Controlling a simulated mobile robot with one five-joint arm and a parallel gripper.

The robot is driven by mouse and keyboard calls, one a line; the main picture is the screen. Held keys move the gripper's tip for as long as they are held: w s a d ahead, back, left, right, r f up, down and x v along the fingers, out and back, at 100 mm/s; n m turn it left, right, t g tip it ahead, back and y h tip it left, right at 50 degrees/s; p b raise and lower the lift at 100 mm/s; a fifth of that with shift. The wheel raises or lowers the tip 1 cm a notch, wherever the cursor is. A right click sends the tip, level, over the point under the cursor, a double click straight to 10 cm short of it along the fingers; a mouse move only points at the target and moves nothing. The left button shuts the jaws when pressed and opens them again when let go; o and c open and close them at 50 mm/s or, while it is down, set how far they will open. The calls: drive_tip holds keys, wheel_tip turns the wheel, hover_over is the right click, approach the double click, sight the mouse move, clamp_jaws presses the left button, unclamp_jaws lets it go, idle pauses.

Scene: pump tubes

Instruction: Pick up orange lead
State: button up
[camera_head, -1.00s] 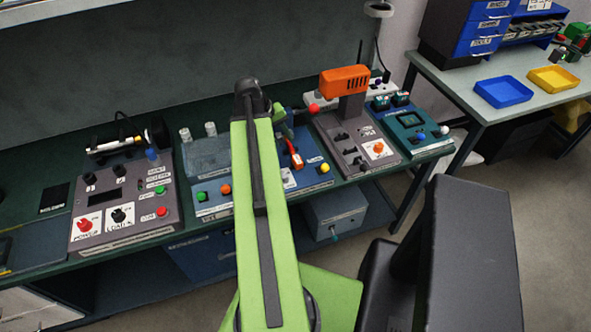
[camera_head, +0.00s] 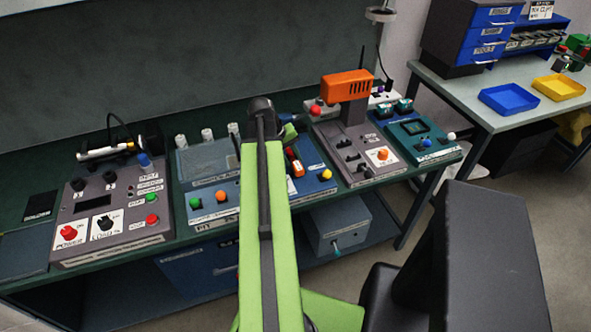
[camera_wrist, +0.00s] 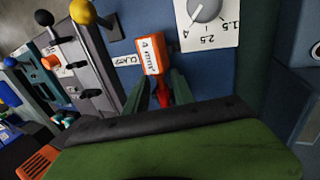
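An orange block with a white label, which looks like the orange lead (camera_wrist: 152,55), stands on the blue panel (camera_wrist: 128,22) in the wrist view, with a red part (camera_wrist: 162,95) below it. The fingers of my gripper (camera_wrist: 160,92) are on either side of the red part, spread with gaps showing. I cannot tell whether either finger touches it. In the head view the orange piece (camera_head: 294,160) shows just right of my green arm, on the blue panel (camera_head: 312,182). The gripper tips are mostly hidden behind the arm there.
A white dial (camera_wrist: 207,10) is right of the lead, and a yellow knob (camera_wrist: 83,12) is to its left. A grey device with an orange-topped column (camera_head: 346,86) stands right of the panel. A grey power box (camera_head: 112,212) is at left.

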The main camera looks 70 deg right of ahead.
clamp_jaws()
drive_tip(key=shift+r, duration=0.1)
wheel_tip(320, 180, up, 18)
drive_tip(key=p, duration=1.8)
